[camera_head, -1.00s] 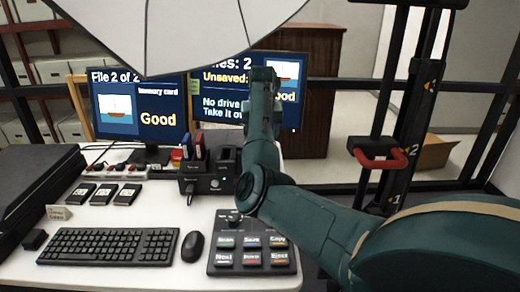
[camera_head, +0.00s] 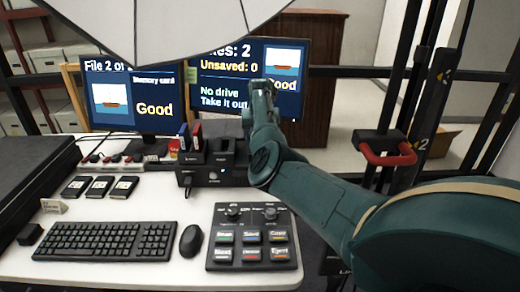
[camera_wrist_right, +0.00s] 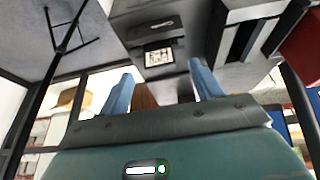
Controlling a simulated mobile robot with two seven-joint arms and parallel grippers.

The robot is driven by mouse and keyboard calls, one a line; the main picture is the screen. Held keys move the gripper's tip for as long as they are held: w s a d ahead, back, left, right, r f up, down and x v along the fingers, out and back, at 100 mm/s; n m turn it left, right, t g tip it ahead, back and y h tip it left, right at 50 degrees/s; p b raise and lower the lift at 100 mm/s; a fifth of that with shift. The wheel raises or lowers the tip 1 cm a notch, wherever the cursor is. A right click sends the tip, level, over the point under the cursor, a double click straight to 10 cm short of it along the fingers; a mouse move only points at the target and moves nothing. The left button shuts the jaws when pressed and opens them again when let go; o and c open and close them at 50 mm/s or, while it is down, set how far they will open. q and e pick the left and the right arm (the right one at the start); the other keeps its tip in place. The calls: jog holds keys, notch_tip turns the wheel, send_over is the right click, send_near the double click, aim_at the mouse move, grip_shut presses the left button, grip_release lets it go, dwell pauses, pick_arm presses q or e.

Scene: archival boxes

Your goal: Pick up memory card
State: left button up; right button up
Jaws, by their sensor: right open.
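I cannot single out the memory card for certain. A black dock (camera_head: 213,176) stands behind the keyboard, with a blue-topped piece (camera_head: 184,137) and a red-topped piece (camera_head: 197,136) upright in its left part. A small red and orange item (camera_head: 173,147) sits just behind its left side. My right gripper (camera_head: 260,86) is raised in front of the right monitor, above and right of the dock. In the right wrist view its two blue fingers (camera_wrist_right: 163,88) are spread apart with nothing held between them. My left gripper is not in view.
The white desk holds a keyboard (camera_head: 105,241), a mouse (camera_head: 190,240), a button panel (camera_head: 252,237) and several black cases including one (camera_head: 124,187). Two monitors (camera_head: 131,95) stand behind; the right monitor (camera_head: 290,70) is partly covered by my arm. A white canopy (camera_head: 170,25) hangs overhead.

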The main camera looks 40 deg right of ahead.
jog(key=shift+b+x, duration=0.75)
jog(key=shift+x, duration=1.45)
jog(key=shift+a, duration=0.1)
jog(key=shift+c, duration=0.5)
jog(key=c, duration=1.1)
